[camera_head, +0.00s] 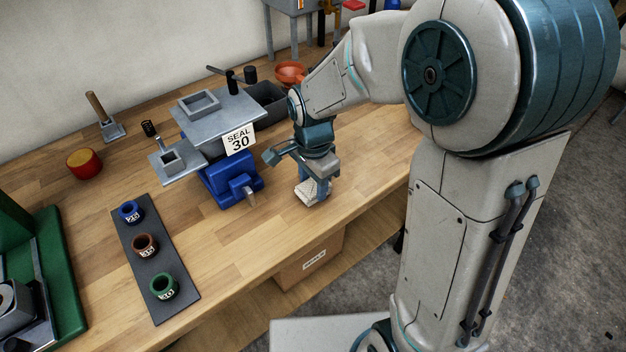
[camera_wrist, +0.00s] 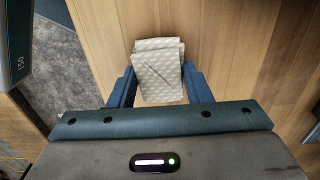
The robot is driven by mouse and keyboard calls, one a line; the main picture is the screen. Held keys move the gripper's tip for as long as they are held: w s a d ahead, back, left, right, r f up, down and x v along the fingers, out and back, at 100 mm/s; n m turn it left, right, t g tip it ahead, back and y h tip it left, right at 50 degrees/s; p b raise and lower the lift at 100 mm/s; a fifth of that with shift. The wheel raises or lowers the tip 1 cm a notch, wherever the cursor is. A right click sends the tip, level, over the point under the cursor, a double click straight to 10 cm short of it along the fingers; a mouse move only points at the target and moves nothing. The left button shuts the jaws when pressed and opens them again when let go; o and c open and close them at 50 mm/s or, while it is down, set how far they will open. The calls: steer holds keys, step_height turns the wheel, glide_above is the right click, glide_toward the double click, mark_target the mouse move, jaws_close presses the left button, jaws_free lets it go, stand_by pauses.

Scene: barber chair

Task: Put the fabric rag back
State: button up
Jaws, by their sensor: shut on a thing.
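The fabric rag (camera_head: 306,191) is a folded, pale cloth with a fine pattern. In the head view it shows at the lower end of my gripper (camera_head: 314,188), low over the wooden bench to the right of the blue vise. In the wrist view the rag (camera_wrist: 158,70) lies between the two blue fingers of my gripper (camera_wrist: 158,84), which are shut on it. I cannot tell whether the rag touches the bench top. Part of it is hidden by the fingers in the head view.
The blue vise (camera_head: 230,182) with a "SEAL 30" sign (camera_head: 239,140) stands close to the left. A dark mat (camera_head: 165,262) holds three coloured rings. A dark bin (camera_head: 268,100) and an orange bowl (camera_head: 290,73) stand behind. The bench (camera_head: 345,165) is clear to the right.

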mark_target(314, 185)
steer(key=shift+f, duration=0.2)
steer(key=o, duration=1)
steer(key=shift+c, duration=0.2)
steer(key=shift+r, duration=0.1)
step_height(314, 185, up, 12)
steer(key=s+d+f+n+t, duration=0.1)
steer(key=s+d+n+t, duration=0.1)
steer(key=s+d+n, duration=0.9)
steer(key=shift+s+d+f+t, duration=0.35)
steer(key=shift+s+d+t, duration=0.05)
steer(key=shift+s+d, duration=0.15)
